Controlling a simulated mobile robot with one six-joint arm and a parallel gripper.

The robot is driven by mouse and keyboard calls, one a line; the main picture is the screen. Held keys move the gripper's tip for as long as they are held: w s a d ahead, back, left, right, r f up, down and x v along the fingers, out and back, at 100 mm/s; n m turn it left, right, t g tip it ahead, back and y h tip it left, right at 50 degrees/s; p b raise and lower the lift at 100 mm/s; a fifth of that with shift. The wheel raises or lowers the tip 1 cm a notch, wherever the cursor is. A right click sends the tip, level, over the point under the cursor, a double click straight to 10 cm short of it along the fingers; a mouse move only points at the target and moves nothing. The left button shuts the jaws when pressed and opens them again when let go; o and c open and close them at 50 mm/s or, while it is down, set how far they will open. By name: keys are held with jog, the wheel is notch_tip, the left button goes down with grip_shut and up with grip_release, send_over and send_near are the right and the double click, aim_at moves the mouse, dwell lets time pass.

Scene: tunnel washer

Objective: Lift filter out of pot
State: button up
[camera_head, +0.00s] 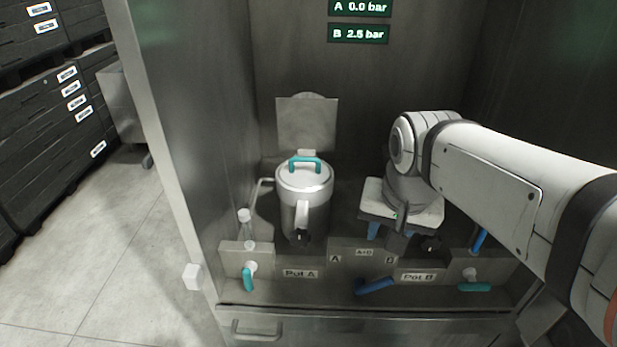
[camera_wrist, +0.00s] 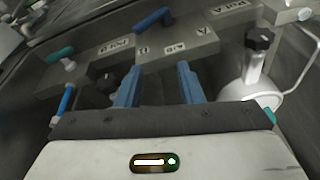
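Pot A (camera_head: 303,215) is a steel pot at the left of the cabinet. Its round lid (camera_head: 294,178) with a teal handle (camera_head: 304,162) is down on it. The filter is not visible. A black knob (camera_wrist: 259,40) on the pot's front shows in the wrist view. My gripper (camera_wrist: 158,88) is open and empty, its two blue fingers apart and toward the front panel. In the head view my wrist is right of pot A, above the Pot B side, apart from pot A. Pot B is mostly hidden by my arm.
The front panel has a blue lever (camera_head: 375,287), a left teal valve handle (camera_head: 248,279) and a right one (camera_head: 474,287). Displays (camera_head: 359,21) read A 0.0 bar and B 2.5 bar. Cabinet walls enclose both sides.

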jog(key=w+a+r+m+g, duration=0.1)
jog(key=w+a+r+m, duration=0.25)
jog(key=w, duration=0.25)
jog(key=w+a+r+m+g, duration=0.1)
jog(key=w+a+r+m, duration=0.1)
jog(key=w+m, duration=0.3)
jog(key=r+m+g, duration=0.1)
jog(key=m, duration=0.6)
send_over(305, 159)
jog(key=shift+w+a+f, duration=0.1)
jog(key=shift+f, duration=0.15)
notch_tip(305, 159, down, 7)
jog(key=shift+w+p, duration=0.15)
jog(key=shift+p, duration=0.3)
jog(key=shift+c, duration=0.2)
grip_shut()
jog(key=shift+r, duration=0.1)
